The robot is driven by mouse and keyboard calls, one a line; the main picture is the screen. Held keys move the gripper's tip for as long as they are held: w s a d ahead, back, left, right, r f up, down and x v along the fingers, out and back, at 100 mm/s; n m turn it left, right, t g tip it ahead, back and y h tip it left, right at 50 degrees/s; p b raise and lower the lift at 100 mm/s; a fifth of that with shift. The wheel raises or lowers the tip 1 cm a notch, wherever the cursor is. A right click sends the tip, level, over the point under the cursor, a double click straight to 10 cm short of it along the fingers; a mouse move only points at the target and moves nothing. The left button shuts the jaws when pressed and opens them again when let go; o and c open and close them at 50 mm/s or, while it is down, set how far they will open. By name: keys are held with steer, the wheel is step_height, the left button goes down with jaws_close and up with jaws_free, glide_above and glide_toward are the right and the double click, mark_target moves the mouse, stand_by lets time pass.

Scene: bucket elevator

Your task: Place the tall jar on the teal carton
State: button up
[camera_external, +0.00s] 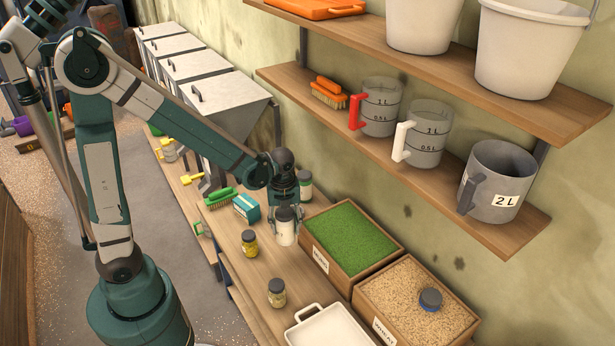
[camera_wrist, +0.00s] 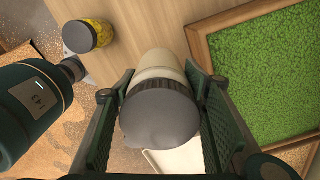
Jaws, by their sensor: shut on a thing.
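The tall jar (camera_external: 285,235) is cream-coloured with a dark grey lid. My gripper (camera_external: 285,215) is shut on it from above, one finger on each side. In the wrist view the cream body (camera_wrist: 158,62) and grey lid (camera_wrist: 160,115) show between my gripper's fingers (camera_wrist: 160,95). I cannot tell whether its base touches the bench. The teal carton (camera_external: 246,207) stands on the bench just left of the jar in the external view, with a pale front face. The carton is not visible in the wrist view.
A yellow jar (camera_external: 249,243) and another small jar (camera_external: 277,293) stand nearer the bench's front edge. A green brush (camera_external: 220,198) lies beyond the carton. A green-filled crate (camera_external: 318,262) and a wheat crate (camera_external: 384,329) stand to the right.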

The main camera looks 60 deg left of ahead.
steer(key=a+r+n+p, duration=0.2)
steer(key=a, duration=0.6)
steer(key=a+r+n+p, duration=0.2)
steer(key=a+r, duration=0.1)
steer(key=a, duration=0.4)
step_height(320, 180, up, 4)
steer(key=n+p, duration=0.4)
glide_above(246, 201)
steer(key=shift+s+f, duration=0.15)
steer(key=shift+f, duration=0.1)
steer(key=shift+f, duration=2.85)
steer(key=shift+f, duration=0.15)
steer(key=shift+f, duration=1.95)
steer(key=shift+f, duration=0.15)
steer(key=o, duration=1.2)
